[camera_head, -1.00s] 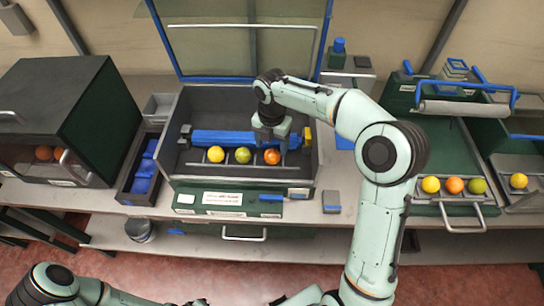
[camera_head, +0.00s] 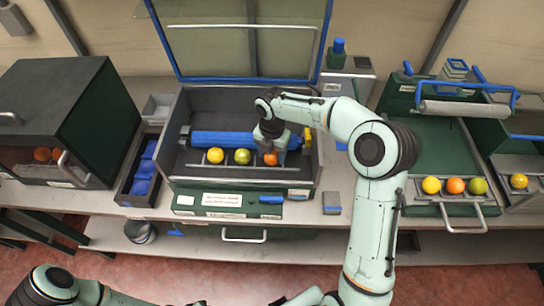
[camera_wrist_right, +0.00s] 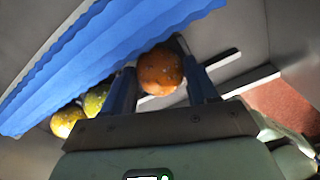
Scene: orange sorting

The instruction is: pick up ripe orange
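A ripe orange (camera_head: 270,159) sits at the right end of a row in the open box (camera_head: 245,188), its top partly covered by my right gripper (camera_head: 269,150). In the right wrist view the orange (camera_wrist_right: 160,72) lies between the two blue-grey fingers of my right gripper (camera_wrist_right: 160,80). The fingers stand on either side of it; contact is hard to judge. A yellow fruit (camera_head: 215,155) and a yellow-green fruit (camera_head: 242,156) sit left of it; they also show in the wrist view, yellow (camera_wrist_right: 66,122) and green (camera_wrist_right: 96,99). My left gripper does not show.
A blue ridged pad (camera_head: 218,138) lies behind the row. A green tray (camera_head: 440,150) on the right holds several fruits. A dark cabinet (camera_head: 90,110) and a narrow bin with blue items (camera_head: 132,190) stand left. The raised lid (camera_head: 245,45) is behind.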

